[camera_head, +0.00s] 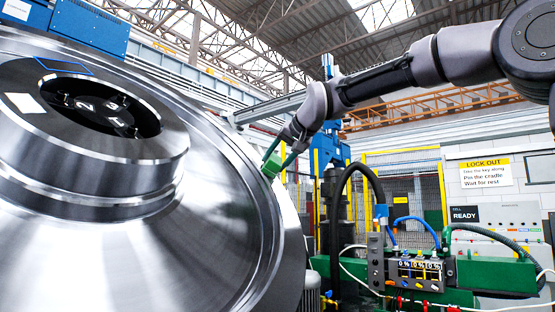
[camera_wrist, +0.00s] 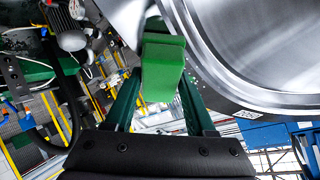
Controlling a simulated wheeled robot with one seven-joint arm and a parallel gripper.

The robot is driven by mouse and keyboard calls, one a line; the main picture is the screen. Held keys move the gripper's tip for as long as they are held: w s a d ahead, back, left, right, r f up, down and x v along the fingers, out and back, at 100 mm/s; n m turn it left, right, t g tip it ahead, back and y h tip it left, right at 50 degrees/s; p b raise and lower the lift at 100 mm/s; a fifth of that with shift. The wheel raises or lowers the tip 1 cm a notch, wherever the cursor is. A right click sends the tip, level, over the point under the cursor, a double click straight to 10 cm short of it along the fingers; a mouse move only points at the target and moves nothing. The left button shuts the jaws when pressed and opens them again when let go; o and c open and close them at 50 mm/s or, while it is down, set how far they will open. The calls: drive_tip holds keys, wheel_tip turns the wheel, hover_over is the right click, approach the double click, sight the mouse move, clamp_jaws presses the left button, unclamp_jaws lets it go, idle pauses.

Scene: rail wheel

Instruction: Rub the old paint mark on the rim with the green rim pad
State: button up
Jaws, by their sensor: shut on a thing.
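The large polished steel wheel (camera_head: 225,225) fills the left of the head view, and its rim shows in the wrist view (camera_wrist: 205,55). My gripper (camera_head: 281,151) is at the wheel's right edge, its fingers pointing down and left. It is shut on the green rim pad (camera_head: 272,164). In the wrist view the green block (camera_wrist: 161,75) sits between my two dark green fingers, its far end beside the rim. I cannot tell whether the pad touches the rim. I cannot make out the old paint mark; the pad or fingers may hide part of the rim.
A green machine (camera_head: 480,275) with a control box (camera_head: 420,272) and hoses stands at lower right. A white patch (camera_head: 25,103) and a blue outline (camera_head: 63,66) are on the wheel's hub. A small printed label (camera_wrist: 246,114) is on the rim. Yellow fencing (camera_head: 400,165) stands behind.

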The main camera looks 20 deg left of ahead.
drive_tip(key=shift+w+a+r, duration=0.3)
drive_tip(key=shift+a+r, duration=0.45)
drive_tip(key=shift+r, duration=0.05)
drive_tip(key=shift+w+a+r, duration=0.35)
drive_tip(key=shift+a+r, duration=0.45)
drive_tip(key=shift+r, duration=0.05)
drive_tip(key=shift+w+a+r, duration=0.3)
drive_tip(key=shift+a+r, duration=0.45)
drive_tip(key=shift+r, duration=0.05)
drive_tip(key=shift+s+d+f, duration=0.3)
drive_tip(key=shift+d+f, duration=0.45)
drive_tip(key=shift+f, duration=0.15)
drive_tip(key=shift+s+d+f, duration=0.35)
drive_tip(key=shift+d+f, duration=0.35)
drive_tip(key=shift+f, duration=0.15)
drive_tip(key=shift+s+d+f, duration=0.3)
drive_tip(key=shift+d+f, duration=0.45)
drive_tip(key=shift+f, duration=0.15)
drive_tip(key=s+d+r, duration=0.1)
drive_tip(key=d+r, duration=0.3)
drive_tip(key=shift+s+r, duration=0.25)
drive_tip(key=shift+s, duration=0.05)
